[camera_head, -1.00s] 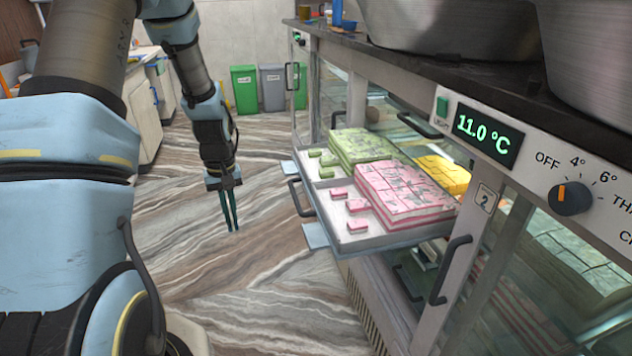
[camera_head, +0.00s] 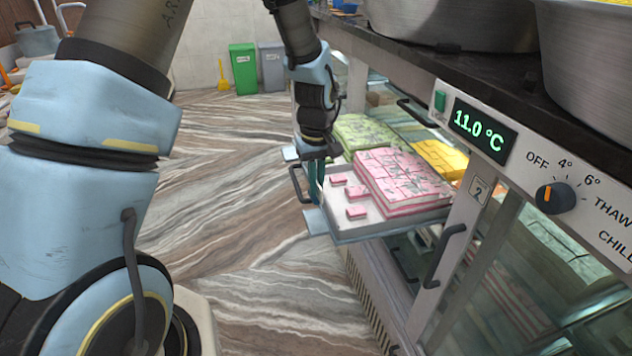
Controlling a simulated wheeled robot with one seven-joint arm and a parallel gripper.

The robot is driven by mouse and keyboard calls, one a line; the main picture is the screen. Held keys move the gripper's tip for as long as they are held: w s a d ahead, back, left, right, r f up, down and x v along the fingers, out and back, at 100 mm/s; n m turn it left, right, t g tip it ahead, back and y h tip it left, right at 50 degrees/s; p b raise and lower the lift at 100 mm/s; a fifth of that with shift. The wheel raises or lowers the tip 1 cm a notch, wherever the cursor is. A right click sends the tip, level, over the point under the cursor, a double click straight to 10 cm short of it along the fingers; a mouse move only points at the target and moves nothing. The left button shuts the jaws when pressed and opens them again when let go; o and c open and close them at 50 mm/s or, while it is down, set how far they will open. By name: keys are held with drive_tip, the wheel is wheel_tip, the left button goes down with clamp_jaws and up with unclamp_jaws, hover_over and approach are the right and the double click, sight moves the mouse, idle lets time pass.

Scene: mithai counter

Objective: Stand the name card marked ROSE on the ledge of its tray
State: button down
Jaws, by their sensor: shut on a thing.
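My gripper (camera_head: 317,198) points down at the left front edge of the pink sweets' tray (camera_head: 385,232). Its fingers are shut on a thin thing, seemingly the name card, which is mostly hidden between them; no lettering is readable. The tray sticks out of the counter and holds a large block of pink sweets (camera_head: 400,178) and several small loose pink pieces. A pale flat ledge (camera_head: 316,222) juts from the tray's front, just below the fingertips. I cannot tell whether the fingers or card touch it.
Yellow sweets (camera_head: 440,158) sit inside the counter. A dark handle (camera_head: 299,185) stands beside the gripper.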

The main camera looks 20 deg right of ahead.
drive_tip(key=shift+f+b, duration=2.2)
drive_tip(key=shift+f, duration=1.25)
drive_tip(key=c, duration=0.9)
unclamp_jaws()
wheel_tip(320, 180, up, 11)
drive_tip(key=shift+f+b, duration=0.1)
drive_tip(key=shift+b, duration=0.9)
